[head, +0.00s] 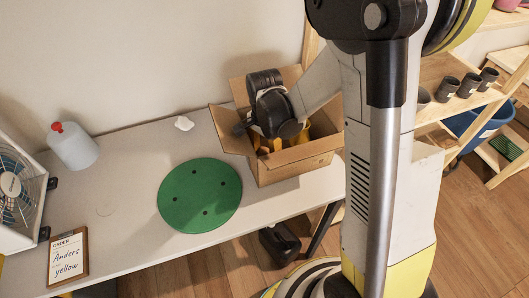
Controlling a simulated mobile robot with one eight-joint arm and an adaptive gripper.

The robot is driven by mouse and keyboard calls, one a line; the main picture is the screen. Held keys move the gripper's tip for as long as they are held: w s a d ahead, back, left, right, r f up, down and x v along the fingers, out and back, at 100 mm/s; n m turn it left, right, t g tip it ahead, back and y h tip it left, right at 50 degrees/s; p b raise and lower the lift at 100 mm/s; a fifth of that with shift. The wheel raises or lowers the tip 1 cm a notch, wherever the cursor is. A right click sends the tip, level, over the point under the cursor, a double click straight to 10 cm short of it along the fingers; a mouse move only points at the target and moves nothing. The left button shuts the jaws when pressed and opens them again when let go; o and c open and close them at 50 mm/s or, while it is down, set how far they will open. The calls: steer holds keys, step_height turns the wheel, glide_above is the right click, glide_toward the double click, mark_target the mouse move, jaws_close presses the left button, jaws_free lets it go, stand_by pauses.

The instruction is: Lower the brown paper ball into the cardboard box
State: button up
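The open cardboard box (298,160) stands on the far right part of the grey table, with its flaps spread outward. My gripper (278,124) reaches down over the box opening, and its dark wrist part covers much of the inside. The fingers are not clearly seen, so I cannot tell whether they are open or shut. I cannot make out the brown paper ball; a small ochre patch shows just under the dark wrist, but I cannot tell what it is. Several yellow shapes (270,145) show inside the box around my gripper.
A green disc (200,195) with small dark holes lies left of the box. A white jug with a red cap (73,147), a fan (15,190), an order sign (68,256) and a small white piece (183,123) are on the table. Shelves with dark cups (468,85) stand right.

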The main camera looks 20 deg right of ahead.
mark_target(265, 147)
steer(key=o, duration=0.8)
steer(key=shift+r, duration=0.1)
step_height(265, 147, up, 12)
steer(key=shift+f, duration=0.1)
steer(key=s+r+n+t, duration=0.2)
steer(key=s+n, duration=0.1)
steer(key=s, duration=0.1)
steer(key=s+r+n+t, duration=0.2)
steer(key=s+r+n, duration=0.1)
steer(key=n, duration=0.1)
steer(key=s+r+n+t, duration=0.2)
steer(key=s+n, duration=0.2)
steer(key=shift+s+r, duration=0.25)
steer(key=shift+s, duration=0.1)
steer(key=shift+s+n+t, duration=0.55)
steer(key=shift+n+t, duration=0.05)
steer(key=shift+n, duration=0.2)
